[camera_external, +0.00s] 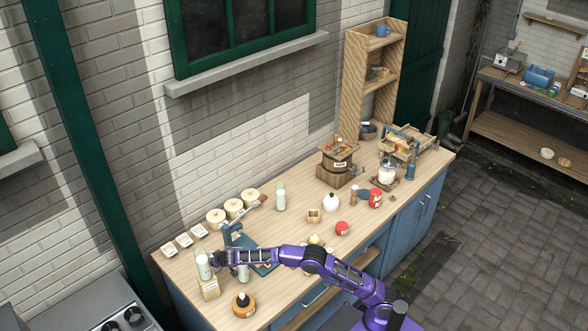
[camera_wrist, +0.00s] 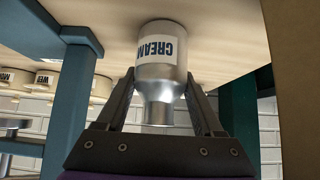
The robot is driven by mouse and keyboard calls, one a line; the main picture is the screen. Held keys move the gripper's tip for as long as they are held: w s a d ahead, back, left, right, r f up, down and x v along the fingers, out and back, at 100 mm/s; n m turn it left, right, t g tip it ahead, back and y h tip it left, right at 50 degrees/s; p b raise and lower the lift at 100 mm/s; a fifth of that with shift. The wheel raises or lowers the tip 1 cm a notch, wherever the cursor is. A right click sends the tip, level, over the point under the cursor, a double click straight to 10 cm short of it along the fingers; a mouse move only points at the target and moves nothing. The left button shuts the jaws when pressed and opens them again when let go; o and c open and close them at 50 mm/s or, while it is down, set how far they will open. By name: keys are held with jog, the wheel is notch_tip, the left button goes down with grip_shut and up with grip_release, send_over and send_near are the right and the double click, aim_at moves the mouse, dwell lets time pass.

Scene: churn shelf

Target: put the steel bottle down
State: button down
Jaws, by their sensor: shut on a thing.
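The steel bottle (camera_wrist: 163,70) is between the two fingers of my gripper (camera_wrist: 160,110) in the wrist view, where the scene appears upside down. It is a silver bottle with a narrower neck and a white label reading CREAM. In the external view the bottle (camera_external: 204,267) is at the left end of the counter, upright, at the tip of my gripper (camera_external: 214,259). My gripper is shut on it from the side. Its base is close to the wooden surface in the wrist view; I cannot tell whether it touches.
A labelled wooden block (camera_external: 210,289) is just below the bottle. Another pale bottle (camera_external: 243,272) and a blue-green stand (camera_external: 232,238) are close on the right. An orange round container (camera_external: 243,305) is in front. Several labelled white boxes (camera_external: 184,240) line the back. The counter (camera_external: 290,240) has clear patches mid-way.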

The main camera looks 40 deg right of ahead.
grip_release()
jog(key=shift+f, duration=0.1)
jog(key=shift+r, duration=0.3)
jog(key=shift+v, duration=1.25)
notch_tip(320, 180, up, 6)
jog(key=shift+s+f+p, duration=0.1)
jog(key=shift+s+p, duration=0.05)
jog(key=shift+p, duration=0.4)
jog(key=shift+r, duration=0.65)
